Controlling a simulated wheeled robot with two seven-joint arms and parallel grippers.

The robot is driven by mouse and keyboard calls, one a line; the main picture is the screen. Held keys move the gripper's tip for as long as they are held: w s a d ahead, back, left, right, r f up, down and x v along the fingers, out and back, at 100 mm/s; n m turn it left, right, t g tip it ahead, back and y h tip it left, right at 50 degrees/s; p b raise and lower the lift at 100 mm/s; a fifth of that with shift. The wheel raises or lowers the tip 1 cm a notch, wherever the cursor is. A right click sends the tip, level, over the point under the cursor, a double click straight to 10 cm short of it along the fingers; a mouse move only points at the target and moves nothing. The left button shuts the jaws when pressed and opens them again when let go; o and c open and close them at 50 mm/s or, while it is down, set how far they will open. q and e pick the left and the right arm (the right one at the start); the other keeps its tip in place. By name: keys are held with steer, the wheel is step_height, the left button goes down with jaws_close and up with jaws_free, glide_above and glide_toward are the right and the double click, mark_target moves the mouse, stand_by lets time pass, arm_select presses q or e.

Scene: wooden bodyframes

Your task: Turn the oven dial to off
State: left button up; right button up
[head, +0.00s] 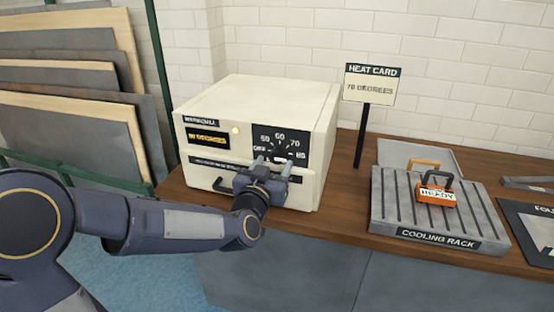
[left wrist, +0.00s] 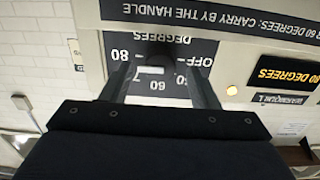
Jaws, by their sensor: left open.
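The cream oven (head: 262,105) stands on the wooden counter with a black dial panel (head: 296,135) on its front, marked from OFF up to 80. The dark dial (left wrist: 155,52) shows upside down in the left wrist view, with a white mark on it; its exact setting is hard to tell. My left gripper (head: 270,162) is in front of the panel. Its open fingers (left wrist: 163,75) reach to either side of the dial, with gaps visible; contact cannot be told. The gripper partly hides the dial in the head view. My right gripper is not in view.
A lit amber display (head: 208,139) and a small lamp (head: 236,130) are left of the panel. A heat card sign (head: 370,85) reads 70 degrees. At right is a cooling rack (head: 440,228) with an orange item (head: 437,196) labelled READY. Boards (head: 70,120) stand at left.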

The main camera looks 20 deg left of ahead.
mark_target(276, 159)
arm_select(q)
steer(key=shift+w, duration=1.5)
